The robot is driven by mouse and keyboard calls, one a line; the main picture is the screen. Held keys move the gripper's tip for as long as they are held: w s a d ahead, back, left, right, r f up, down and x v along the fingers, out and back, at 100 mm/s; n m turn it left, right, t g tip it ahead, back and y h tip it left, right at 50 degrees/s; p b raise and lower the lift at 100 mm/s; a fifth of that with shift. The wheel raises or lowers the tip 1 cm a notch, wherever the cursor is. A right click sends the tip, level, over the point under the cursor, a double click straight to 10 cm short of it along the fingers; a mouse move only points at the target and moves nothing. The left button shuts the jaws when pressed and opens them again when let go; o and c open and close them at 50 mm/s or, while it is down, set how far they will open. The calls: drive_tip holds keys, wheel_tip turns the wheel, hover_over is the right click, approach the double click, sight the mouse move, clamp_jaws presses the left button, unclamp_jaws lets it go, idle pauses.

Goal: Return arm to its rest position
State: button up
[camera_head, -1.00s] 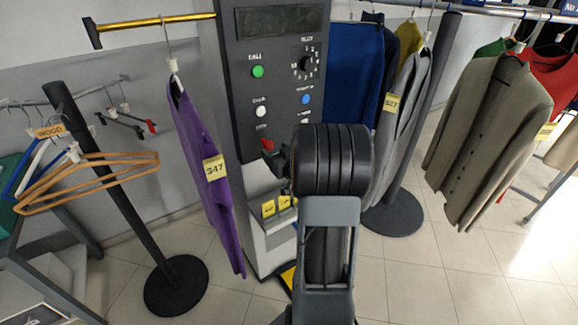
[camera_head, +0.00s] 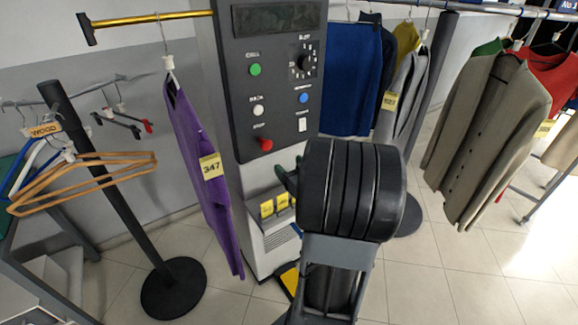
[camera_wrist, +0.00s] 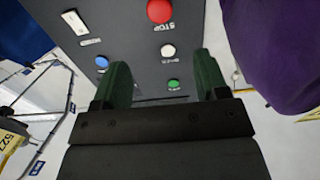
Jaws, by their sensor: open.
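My arm (camera_head: 352,190) is folded up in front of the control panel, its black wrist covering part of the cabinet in the head view. My gripper (camera_wrist: 160,78) shows in the wrist view with its two green fingers apart and nothing between them. In the head view only a bit of a dark green finger (camera_head: 284,178) shows left of the wrist. The grey control panel (camera_head: 275,85) stands beyond the gripper, with a red stop button (camera_head: 265,144) that also shows in the wrist view (camera_wrist: 160,10). The fingers are apart from the buttons.
A purple garment (camera_head: 205,170) tagged 347 hangs from a gold rail (camera_head: 150,19) left of the panel. Wooden hangers (camera_head: 85,175) hang on a black stand at left. Grey, beige and red garments hang at right. Tiled floor (camera_head: 450,270) is open at lower right.

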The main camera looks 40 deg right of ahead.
idle(0.3)
drive_tip(key=s+d+f+m+g+h, duration=0.35)
drive_tip(key=s+f+g, duration=0.25)
drive_tip(key=f+g, duration=0.4)
drive_tip(key=s+a+r+n+g+y, duration=0.1)
drive_tip(key=a+r+y, duration=0.1)
drive_tip(key=a, duration=0.7)
drive_tip(key=s+a+r+n+g+y, duration=0.1)
drive_tip(key=a+r+n+y, duration=0.1)
drive_tip(key=a, duration=0.8)
drive_tip(key=s+a+r+n+g+y, duration=0.2)
drive_tip(key=a+r, duration=0.2)
drive_tip(key=a, duration=0.5)
drive_tip(key=shift+a+r, duration=0.15)
drive_tip(key=shift+r, duration=0.1)
